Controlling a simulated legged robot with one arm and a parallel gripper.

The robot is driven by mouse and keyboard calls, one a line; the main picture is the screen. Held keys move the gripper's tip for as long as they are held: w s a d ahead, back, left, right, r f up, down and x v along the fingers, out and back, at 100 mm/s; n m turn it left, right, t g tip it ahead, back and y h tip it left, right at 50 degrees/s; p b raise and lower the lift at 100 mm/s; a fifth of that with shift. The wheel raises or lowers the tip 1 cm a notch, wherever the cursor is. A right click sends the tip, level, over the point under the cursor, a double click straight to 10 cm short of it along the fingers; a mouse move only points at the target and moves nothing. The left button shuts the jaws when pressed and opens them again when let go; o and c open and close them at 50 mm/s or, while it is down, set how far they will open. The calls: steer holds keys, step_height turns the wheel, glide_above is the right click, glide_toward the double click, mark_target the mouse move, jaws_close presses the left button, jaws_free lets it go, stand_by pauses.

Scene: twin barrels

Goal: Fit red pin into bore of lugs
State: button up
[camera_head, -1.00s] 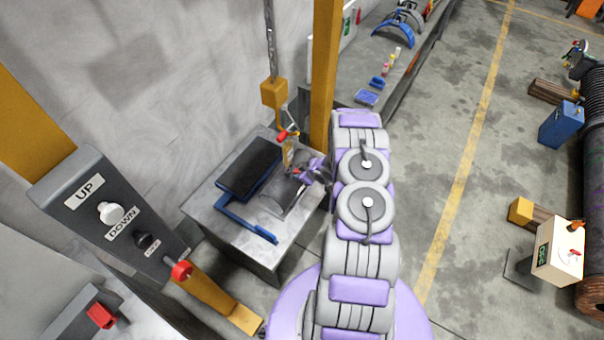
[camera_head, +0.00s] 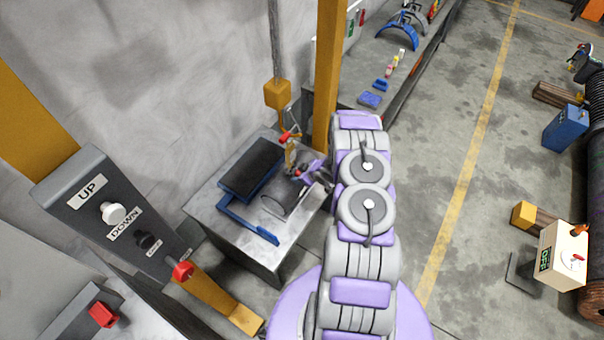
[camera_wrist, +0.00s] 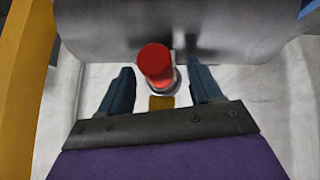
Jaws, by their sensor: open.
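The red pin (camera_wrist: 155,62) stands between my fingers in the wrist view. Its round red top faces the camera and a grey collar shows at its base. My gripper (camera_wrist: 160,70) is open, with one dark finger on each side of the pin and a gap to each. In the head view my gripper (camera_head: 314,172) is low over the grey bench, with a small red spot beside it. A yellow-orange upright piece (camera_head: 290,155) with a red part on top stands just left of it; I cannot tell whether it holds the lugs. The bore is not clear in any view.
The grey bench (camera_head: 215,212) carries a black pad (camera_head: 250,168), a blue bracket (camera_head: 248,226) and a curved grey piece (camera_head: 285,200). A chain with a yellow block (camera_head: 277,94) hangs behind. A yellow post (camera_head: 327,70) rises close to my arm.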

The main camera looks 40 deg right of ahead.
steer(key=p+v, duration=0.2)
steer(key=v, duration=1.5)
steer(key=shift+s+r, duration=0.1)
